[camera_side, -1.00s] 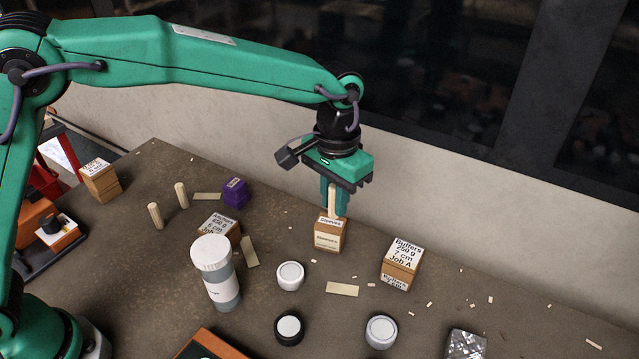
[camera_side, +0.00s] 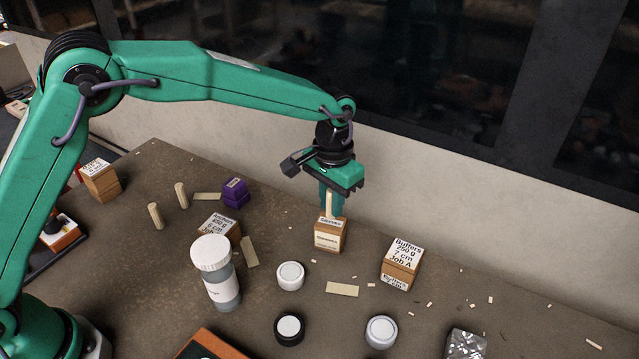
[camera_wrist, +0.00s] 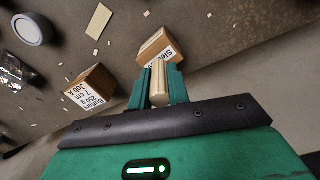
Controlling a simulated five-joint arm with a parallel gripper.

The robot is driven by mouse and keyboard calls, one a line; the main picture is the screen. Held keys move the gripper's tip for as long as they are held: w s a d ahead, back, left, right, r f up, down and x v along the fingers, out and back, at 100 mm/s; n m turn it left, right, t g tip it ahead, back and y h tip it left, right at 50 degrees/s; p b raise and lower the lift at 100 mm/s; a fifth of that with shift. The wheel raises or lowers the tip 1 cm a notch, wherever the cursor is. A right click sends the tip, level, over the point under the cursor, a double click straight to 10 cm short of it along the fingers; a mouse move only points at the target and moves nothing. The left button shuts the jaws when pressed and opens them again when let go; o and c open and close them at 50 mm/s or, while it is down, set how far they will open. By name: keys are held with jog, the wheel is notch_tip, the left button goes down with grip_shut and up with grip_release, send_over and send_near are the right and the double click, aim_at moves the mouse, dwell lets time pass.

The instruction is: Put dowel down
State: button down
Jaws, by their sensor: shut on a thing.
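A pale wooden dowel (camera_wrist: 158,82) is held between the two green fingers of my gripper (camera_wrist: 159,74) in the wrist view. In the side view the dowel (camera_side: 329,204) is close to upright in my gripper (camera_side: 330,208), partly covered by the fingers. It overlaps the top of a wooden block labelled Sleeves (camera_side: 330,238). I cannot tell whether the dowel stands in front of, behind or above that block. Two similar dowels stand upright at the left, one nearer (camera_side: 155,216) and one farther (camera_side: 181,195).
A wooden Buffers block (camera_side: 401,264) stands to the right of the Sleeves block. A purple block (camera_side: 235,193), a white-lidded bottle (camera_side: 217,273), a white jar (camera_side: 290,276) and flat pale strips (camera_side: 342,289) stand or lie to the left and front. Small chips are scattered at right.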

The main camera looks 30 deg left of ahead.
jog(key=shift+f, duration=0.65)
jog(key=shift+f, duration=0.15)
jog(key=c, duration=1.3)
grip_release()
jog(key=shift+c, duration=0.2)
notch_tip(320, 180, up, 12)
jog(key=shift+r, duration=0.15)
